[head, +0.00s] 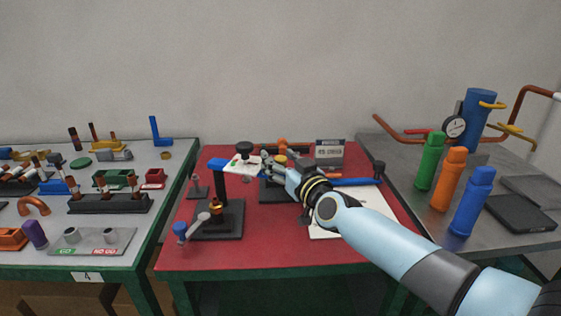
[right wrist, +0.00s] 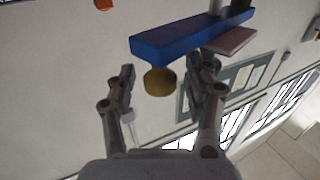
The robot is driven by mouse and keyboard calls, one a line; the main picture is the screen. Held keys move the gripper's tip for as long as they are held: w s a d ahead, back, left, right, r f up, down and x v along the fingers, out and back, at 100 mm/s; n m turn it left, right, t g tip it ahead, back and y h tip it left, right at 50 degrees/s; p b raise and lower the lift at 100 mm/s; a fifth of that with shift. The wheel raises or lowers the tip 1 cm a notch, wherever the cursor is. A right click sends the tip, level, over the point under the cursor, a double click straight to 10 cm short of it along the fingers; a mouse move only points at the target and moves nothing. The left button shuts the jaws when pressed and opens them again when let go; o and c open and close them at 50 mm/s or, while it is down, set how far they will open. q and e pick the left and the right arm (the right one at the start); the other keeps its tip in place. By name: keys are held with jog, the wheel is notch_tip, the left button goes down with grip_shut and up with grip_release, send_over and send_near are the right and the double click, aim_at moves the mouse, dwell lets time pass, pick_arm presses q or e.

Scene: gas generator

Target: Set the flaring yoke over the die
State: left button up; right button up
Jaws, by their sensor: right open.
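A copper-coloured piece (head: 216,206) shows there. A black knob (head: 244,148) and a pale plate with coloured marks sit above it. I cannot tell for sure which parts are yoke and die. My right gripper (head: 268,165) is beside the plate, over the table's middle. In the right wrist view my right gripper (right wrist: 160,88) is open, with a brass disc (right wrist: 160,81) between its fingers, below a blue bar (right wrist: 178,36); contact is unclear. My left gripper is not in view.
A second dark base (head: 274,192) is partly hidden behind my right gripper. A blue bar (head: 357,182) lies to its right, above a white sheet. Green (head: 429,162), orange (head: 448,180) and blue bottles (head: 472,202) stand right. Various parts cover the left table.

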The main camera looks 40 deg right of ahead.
grip_shut()
jog(key=shift+a, duration=0.1)
jog(key=shift+w+f, duration=0.1)
dwell(0.7)
